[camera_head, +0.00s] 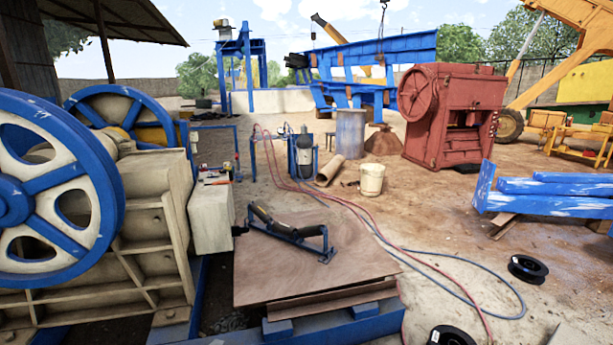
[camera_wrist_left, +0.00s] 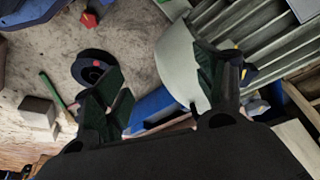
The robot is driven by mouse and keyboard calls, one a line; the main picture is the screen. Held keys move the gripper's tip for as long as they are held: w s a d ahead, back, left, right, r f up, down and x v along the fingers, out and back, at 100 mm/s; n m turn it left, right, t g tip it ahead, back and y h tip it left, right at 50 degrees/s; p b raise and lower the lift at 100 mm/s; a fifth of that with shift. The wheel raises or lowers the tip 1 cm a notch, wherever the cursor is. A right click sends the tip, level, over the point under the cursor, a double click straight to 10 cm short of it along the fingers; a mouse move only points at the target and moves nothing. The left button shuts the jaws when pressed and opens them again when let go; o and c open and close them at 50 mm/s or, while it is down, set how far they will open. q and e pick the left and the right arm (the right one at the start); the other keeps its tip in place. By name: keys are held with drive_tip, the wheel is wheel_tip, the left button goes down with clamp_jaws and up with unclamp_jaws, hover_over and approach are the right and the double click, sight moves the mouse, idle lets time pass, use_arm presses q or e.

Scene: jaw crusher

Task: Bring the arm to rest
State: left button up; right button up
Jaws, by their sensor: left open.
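My left gripper (camera_wrist_left: 163,96) shows in the left wrist view. Its two dark green-padded fingers are spread wide apart, and I see nothing held between them. Behind the gap are a pale curved surface (camera_wrist_left: 178,62) and a blue beam (camera_wrist_left: 155,104); I cannot tell how far they are from the fingers. Neither gripper shows in the head view. My right gripper is in neither view.
In the head view, a jaw crusher with a blue-and-white flywheel (camera_head: 62,190) fills the left. A blue frame with black rollers (camera_head: 290,233) lies on a wooden board (camera_head: 350,268). Red and blue hoses (camera_head: 350,207) cross the ground. A black spool (camera_head: 528,268) lies at the right.

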use_arm(q)
drive_tip(key=s+a+f+g+p, duration=0.1)
drive_tip(key=s+f+p, duration=0.4)
drive_tip(key=s+p, duration=0.3)
drive_tip(key=s+a+f+g+p, duration=0.1)
drive_tip(key=s+a+f+p, duration=0.1)
drive_tip(key=s+f+p, duration=0.55)
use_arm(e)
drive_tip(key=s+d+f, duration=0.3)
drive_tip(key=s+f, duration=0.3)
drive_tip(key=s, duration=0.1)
use_arm(q)
drive_tip(key=s+a+r+p, duration=0.2)
drive_tip(key=s+p, duration=0.6)
drive_tip(key=s+a+r+p, duration=0.2)
drive_tip(key=s+r+p, duration=0.1)
drive_tip(key=s+p, duration=0.5)
drive_tip(key=shift+s+a+g+y, duration=0.3)
drive_tip(key=shift+s+y, duration=0.05)
drive_tip(key=shift+y, duration=0.05)
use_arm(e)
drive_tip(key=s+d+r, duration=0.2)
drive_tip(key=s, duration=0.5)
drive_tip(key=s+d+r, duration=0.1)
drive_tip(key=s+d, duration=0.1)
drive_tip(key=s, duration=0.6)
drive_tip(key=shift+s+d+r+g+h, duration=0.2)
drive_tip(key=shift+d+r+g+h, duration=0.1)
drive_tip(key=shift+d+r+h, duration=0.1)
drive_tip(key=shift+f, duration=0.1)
